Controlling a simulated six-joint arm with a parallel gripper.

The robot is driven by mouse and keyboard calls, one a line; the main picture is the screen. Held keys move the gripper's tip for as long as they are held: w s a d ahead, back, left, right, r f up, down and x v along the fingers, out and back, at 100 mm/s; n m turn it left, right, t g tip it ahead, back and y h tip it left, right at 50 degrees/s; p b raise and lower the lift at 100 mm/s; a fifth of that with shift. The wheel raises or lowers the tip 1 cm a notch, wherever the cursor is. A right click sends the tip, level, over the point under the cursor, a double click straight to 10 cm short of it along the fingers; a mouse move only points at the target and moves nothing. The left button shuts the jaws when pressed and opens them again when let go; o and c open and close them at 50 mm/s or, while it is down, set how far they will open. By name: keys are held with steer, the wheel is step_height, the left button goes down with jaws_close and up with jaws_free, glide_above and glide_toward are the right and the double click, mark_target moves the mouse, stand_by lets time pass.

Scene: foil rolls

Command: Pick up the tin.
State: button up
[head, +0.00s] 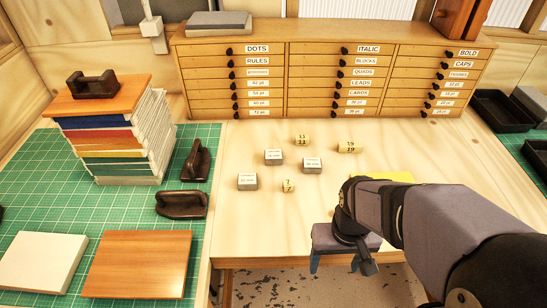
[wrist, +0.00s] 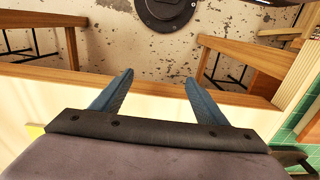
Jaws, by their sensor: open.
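Three small grey boxes with white labels, which may be tins, sit on the wooden table in the head view: one at the back (head: 273,158), one at the right (head: 312,166) and one at the front left (head: 247,182). I cannot tell which is the tin. Three small yellow foil rolls with numbers stand among them: one at the back (head: 302,140), one at the right (head: 349,147) and one at the front (head: 288,186). My gripper (head: 335,263) is open and empty near the table's front edge, right of and nearer than these. Its blue fingers also show in the wrist view (wrist: 158,76), apart, with nothing between them.
A drawer cabinet (head: 330,78) closes off the back. A stack of books (head: 120,135) and dark-handled tools (head: 196,160) stand on the green mat (head: 55,165) at left. A yellow thing (head: 385,177) lies partly behind my arm. Black trays (head: 495,108) are at right.

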mark_target(274, 157)
step_height(274, 157, up, 6)
steer(key=w+a+f+t+b, duration=0.1)
steer(key=w+a+t, duration=0.1)
steer(key=w, duration=0.3)
steer(key=w+a+f+n+t+y+b, duration=0.1)
steer(key=w+a+t, duration=0.1)
steer(key=w+a, duration=0.2)
steer(key=w+a+f+t+y+b, duration=0.1)
steer(key=w+a, duration=0.2)
steer(key=w, duration=0.4)
steer(key=shift+a+t, duration=0.15)
steer(key=shift+t, duration=0.25)
steer(key=w+a+t+b, duration=0.1)
steer(key=w, duration=0.2)
steer(key=w+a+t, duration=0.1)
steer(key=w+t, duration=0.1)
steer(key=w, duration=0.1)
steer(key=w+a+t+b, duration=0.1)
steer(key=w, duration=0.2)
steer(key=shift+a+r+b, duration=0.3)
steer(key=shift+a+r, duration=0.05)
steer(key=w+t, duration=0.1)
steer(key=w+f+t+h+b, duration=0.1)
steer(key=w, duration=0.1)
steer(key=w+f+t, duration=0.1)
steer(key=shift+w+f+m+t+h, duration=0.15)
steer(key=shift+w+m+t+h, duration=0.15)
steer(key=shift+w+m+h, duration=0.1)
steer(key=shift+f, duration=0.35)
steer(key=shift+x, duration=1.05)
